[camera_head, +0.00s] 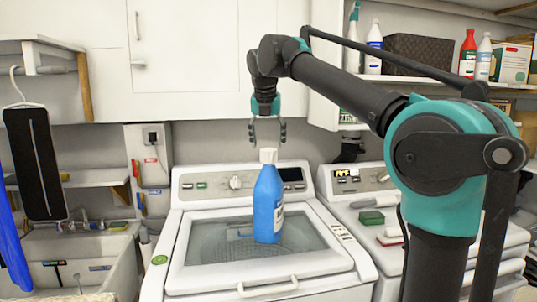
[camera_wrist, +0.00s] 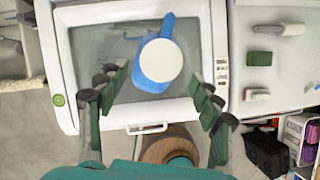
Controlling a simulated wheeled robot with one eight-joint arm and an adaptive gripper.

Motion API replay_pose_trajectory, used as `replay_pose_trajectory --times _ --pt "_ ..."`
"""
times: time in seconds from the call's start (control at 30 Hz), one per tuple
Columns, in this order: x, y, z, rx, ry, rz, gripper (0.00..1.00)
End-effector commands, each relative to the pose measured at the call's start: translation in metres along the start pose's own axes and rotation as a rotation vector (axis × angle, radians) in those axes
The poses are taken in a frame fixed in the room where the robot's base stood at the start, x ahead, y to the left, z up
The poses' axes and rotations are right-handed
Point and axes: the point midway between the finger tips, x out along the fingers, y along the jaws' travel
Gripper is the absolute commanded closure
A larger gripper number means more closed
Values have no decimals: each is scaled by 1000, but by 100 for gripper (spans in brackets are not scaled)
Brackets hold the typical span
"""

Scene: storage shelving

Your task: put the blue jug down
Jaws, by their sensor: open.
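The blue jug (camera_head: 268,205) has a white cap and a pale label. The cap lies between the open fingers (camera_wrist: 160,92) in that view, with visible gaps on both sides. The jug's base is hidden there.
A second white machine (camera_head: 370,200) to the right carries a green sponge (camera_head: 371,217) and a brush. A sink (camera_head: 70,255) is on the left. A shelf with bottles and a dark basket (camera_head: 420,55) is at upper right. The lid around the jug is clear.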

Motion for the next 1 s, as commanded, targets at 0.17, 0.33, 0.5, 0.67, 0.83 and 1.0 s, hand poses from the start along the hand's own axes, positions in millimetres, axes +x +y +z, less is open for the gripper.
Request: replay_pose_trajectory --times 0.17,0.33,0.5,0.67,0.83,1.0 --pt "-28 0 0 0 0 0 35" --pt "-40 0 0 0 0 0 35" --pt "-42 0 0 0 0 0 35" --pt "-42 0 0 0 0 0 35" --pt "-42 0 0 0 0 0 35" --pt "-42 0 0 0 0 0 35"
